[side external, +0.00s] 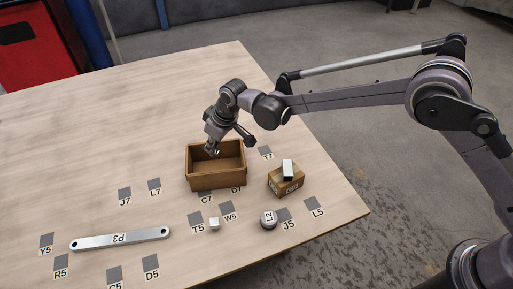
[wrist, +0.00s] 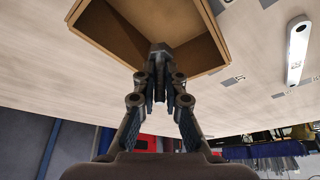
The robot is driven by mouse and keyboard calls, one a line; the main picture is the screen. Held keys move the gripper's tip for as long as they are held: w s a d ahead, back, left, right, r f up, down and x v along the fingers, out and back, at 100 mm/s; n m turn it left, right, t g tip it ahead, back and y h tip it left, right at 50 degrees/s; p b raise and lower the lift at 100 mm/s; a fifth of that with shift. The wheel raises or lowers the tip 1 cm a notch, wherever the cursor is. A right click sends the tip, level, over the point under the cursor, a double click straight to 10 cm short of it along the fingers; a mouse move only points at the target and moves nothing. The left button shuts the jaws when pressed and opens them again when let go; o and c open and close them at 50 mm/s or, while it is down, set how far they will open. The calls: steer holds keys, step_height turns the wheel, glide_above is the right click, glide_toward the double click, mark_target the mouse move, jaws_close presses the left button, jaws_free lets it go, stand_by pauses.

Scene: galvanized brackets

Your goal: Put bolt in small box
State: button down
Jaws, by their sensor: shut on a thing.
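My gripper (side external: 212,148) is shut on a dark grey bolt, and its tips overlap the left part of the open brown wooden box (side external: 216,183) in the side view. In the wrist view my gripper (wrist: 160,82) holds the bolt (wrist: 161,50) by its shank, with the wide head pointing away from the fingers. The bolt's head overlaps the wooden box (wrist: 87,17) near its lower wall in that view. The bolt's height relative to the rim is hard to tell. The visible floor of the box looks empty.
A small cardboard box (side external: 287,184) with a pale block (side external: 288,168) on it stands right of the wooden box. A round grey part (side external: 268,220), a small pale cube (side external: 214,224) and a long metal bar (side external: 120,239) lie in front. The table's left back is clear.

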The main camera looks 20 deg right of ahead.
steer(key=shift+f, duration=4.35)
steer(key=shift+f, duration=0.1)
steer(key=c, duration=1.4)
jaws_free()
